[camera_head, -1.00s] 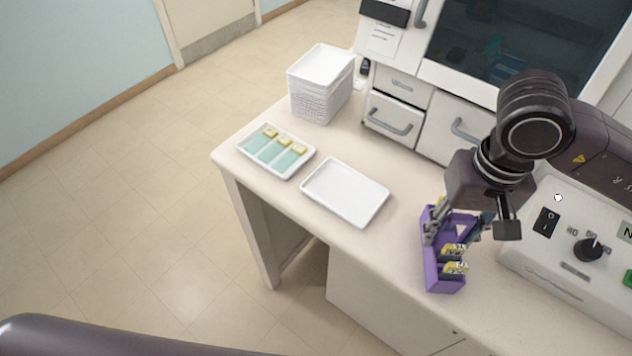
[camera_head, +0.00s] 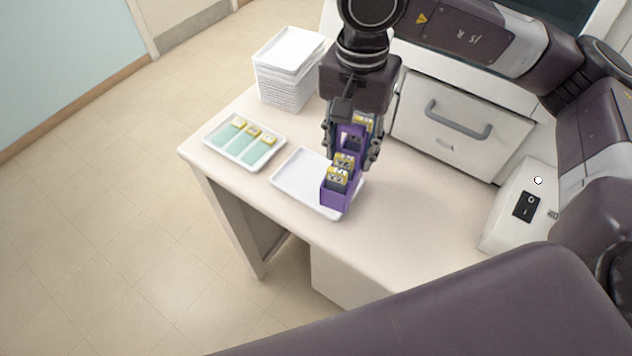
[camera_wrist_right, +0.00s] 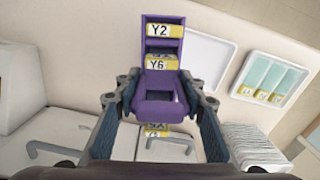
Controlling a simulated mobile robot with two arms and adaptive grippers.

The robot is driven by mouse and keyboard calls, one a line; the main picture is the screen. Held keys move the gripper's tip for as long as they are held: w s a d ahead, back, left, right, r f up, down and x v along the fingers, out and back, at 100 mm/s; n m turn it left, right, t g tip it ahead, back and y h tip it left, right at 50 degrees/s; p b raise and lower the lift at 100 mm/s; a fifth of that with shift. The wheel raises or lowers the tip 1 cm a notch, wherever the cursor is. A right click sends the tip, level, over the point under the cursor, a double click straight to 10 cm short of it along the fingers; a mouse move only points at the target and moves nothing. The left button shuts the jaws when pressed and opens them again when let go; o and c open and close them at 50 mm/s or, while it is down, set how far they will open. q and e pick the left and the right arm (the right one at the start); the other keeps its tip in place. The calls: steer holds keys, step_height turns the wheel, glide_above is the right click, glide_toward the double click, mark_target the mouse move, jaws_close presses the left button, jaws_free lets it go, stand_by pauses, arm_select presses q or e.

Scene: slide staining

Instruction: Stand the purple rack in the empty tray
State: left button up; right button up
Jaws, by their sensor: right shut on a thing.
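The purple rack (camera_head: 336,198) holds several slides with yellow labels; it also shows in the right wrist view (camera_wrist_right: 160,105), with labels such as Y2 and Y6. My right gripper (camera_head: 352,150) is shut on the rack, one finger on each side. The rack is over the right part of the empty white tray (camera_head: 292,187); I cannot tell whether it touches the tray floor. The tray also shows in the right wrist view (camera_wrist_right: 205,58), beside the rack. My left gripper is not in view.
A white tray with several yellow-labelled slides (camera_head: 228,152) lies left of the empty tray. A stack of white trays (camera_head: 285,85) stands behind. A white device with a switch (camera_head: 510,215) is at the right. The table's front edge is close to the empty tray.

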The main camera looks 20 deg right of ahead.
steer(key=w+a+r+m+b, duration=0.2)
steer(key=r+m, duration=0.5)
steer(key=m, duration=0.3)
steer(key=w+a+r+m+b, duration=0.1)
steer(key=w+a+r+m, duration=0.1)
steer(key=r+m, duration=0.7)
steer(key=shift+m, duration=0.6)
steer(key=f+p, duration=0.3)
steer(key=f, duration=1.7)
steer(key=shift+a+f, duration=0.15)
steer(key=shift+a, duration=0.05)
steer(key=shift+f, duration=0.45)
steer(key=shift+f, duration=0.1)
